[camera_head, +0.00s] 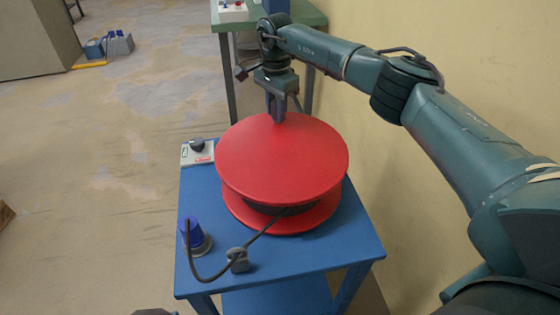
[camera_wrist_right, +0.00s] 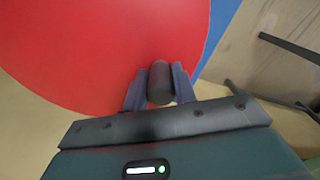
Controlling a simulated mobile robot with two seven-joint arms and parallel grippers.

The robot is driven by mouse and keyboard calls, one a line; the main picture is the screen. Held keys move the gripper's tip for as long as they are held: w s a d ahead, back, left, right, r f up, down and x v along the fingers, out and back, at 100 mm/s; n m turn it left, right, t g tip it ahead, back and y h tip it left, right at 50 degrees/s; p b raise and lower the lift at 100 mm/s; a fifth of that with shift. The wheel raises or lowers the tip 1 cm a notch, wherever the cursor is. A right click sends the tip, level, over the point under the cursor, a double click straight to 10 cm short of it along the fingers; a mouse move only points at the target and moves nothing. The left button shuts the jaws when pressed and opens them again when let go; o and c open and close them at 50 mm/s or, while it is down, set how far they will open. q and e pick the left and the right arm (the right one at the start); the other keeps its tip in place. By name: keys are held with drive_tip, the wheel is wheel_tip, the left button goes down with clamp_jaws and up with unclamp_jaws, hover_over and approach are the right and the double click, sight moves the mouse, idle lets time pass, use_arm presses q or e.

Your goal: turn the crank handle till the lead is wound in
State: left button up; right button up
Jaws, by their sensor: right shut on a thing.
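A red reel (camera_head: 282,160) lies flat on a blue table (camera_head: 330,258). The crank handle, a dark upright grip (camera_wrist_right: 160,82), stands near the reel's rim in the right wrist view. My right gripper (camera_head: 277,115) is shut on it at the reel's far edge; in the head view the fingers mostly hide it. The dark lead (camera_head: 262,228) runs from between the reel's discs past a small grey block (camera_head: 238,261) and curves up to a blue plug-like piece (camera_head: 194,236) at the table's left edge. My left gripper is not in view.
A pale box with a black knob (camera_head: 198,150) sits at the table's back left corner. A green table (camera_head: 225,27) stands behind, with a yellow wall (camera_head: 420,40) close on the right. Blue and grey items (camera_head: 110,45) lie far left; the left floor is mostly open.

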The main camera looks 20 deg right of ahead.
drive_tip(key=d, duration=0.1)
drive_tip(key=s+d, duration=0.1)
drive_tip(key=d, duration=0.1)
drive_tip(key=shift+s+p, duration=0.25)
drive_tip(key=shift+p, duration=0.15)
drive_tip(key=shift+s+d+r+p, duration=0.1)
drive_tip(key=shift+s+d+p, duration=0.1)
drive_tip(key=shift+d+p, duration=0.1)
drive_tip(key=s+d+p, duration=0.2)
drive_tip(key=s, duration=0.1)
drive_tip(key=s+d+p, duration=0.2)
drive_tip(key=shift+s, duration=0.25)
drive_tip(key=shift+s+p, duration=0.35)
drive_tip(key=s+p, duration=0.2)
drive_tip(key=s, duration=0.2)
drive_tip(key=shift+d+r, duration=0.1)
drive_tip(key=shift+s+p, duration=0.3)
drive_tip(key=shift+o, duration=0.5)
drive_tip(key=shift+s+f, duration=0.15)
drive_tip(key=shift+f, duration=0.15)
